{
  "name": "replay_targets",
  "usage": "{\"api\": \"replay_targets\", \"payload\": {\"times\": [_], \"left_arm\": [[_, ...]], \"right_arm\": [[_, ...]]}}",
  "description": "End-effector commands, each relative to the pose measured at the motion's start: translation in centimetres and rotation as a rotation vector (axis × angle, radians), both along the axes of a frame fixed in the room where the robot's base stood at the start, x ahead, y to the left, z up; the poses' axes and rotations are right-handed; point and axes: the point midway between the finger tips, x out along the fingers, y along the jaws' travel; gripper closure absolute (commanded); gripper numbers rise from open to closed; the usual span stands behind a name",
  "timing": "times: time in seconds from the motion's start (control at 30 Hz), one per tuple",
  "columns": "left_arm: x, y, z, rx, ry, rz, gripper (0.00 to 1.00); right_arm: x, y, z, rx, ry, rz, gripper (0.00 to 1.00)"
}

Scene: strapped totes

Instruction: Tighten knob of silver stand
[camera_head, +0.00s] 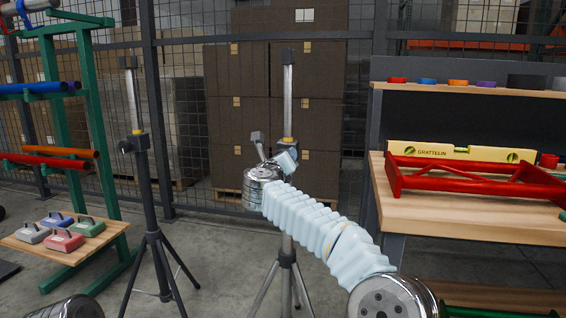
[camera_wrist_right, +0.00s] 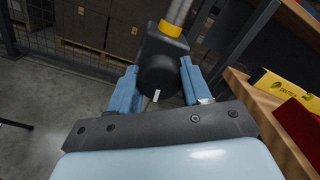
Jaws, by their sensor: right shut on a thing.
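The black round knob (camera_wrist_right: 157,78), with a small white mark, faces the wrist camera. My right gripper (camera_wrist_right: 158,84) is shut on this knob, with one blue finger on each side. In the head view my right gripper (camera_head: 274,150) and wrist hide the knob. My left gripper is not in view.
A second, darker tripod stand (camera_head: 140,150) stands to the left. A green rack (camera_head: 75,130) is at far left. Stacked boxes (camera_head: 235,110) stand behind mesh.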

Motion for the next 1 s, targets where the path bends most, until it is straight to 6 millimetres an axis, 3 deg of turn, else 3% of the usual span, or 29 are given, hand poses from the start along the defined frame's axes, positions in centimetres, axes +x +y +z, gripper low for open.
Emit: {"api": "replay_targets", "payload": {"times": [0.03, 0.5, 0.53, 0.63, 0.67, 1.0], "left_arm": [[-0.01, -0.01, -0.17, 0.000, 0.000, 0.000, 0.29], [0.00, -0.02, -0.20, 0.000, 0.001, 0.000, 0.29], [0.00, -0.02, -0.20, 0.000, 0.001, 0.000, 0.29], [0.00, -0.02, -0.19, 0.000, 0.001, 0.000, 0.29], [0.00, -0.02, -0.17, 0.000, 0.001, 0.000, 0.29], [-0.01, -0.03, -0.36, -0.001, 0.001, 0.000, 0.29]], "right_arm": [[0.09, -0.05, -0.66, 0.007, 0.008, -0.005, 0.82], [0.11, 0.00, -0.75, 0.017, 0.007, -0.004, 0.82], [0.11, 0.00, -0.75, 0.017, 0.007, -0.004, 0.47], [0.09, 0.02, -0.64, 0.016, 0.005, -0.004, 0.32], [0.09, 0.01, -0.59, 0.016, 0.004, -0.003, 0.29], [-0.32, 0.15, -0.31, 0.015, -0.001, 0.000, 0.29]]}}
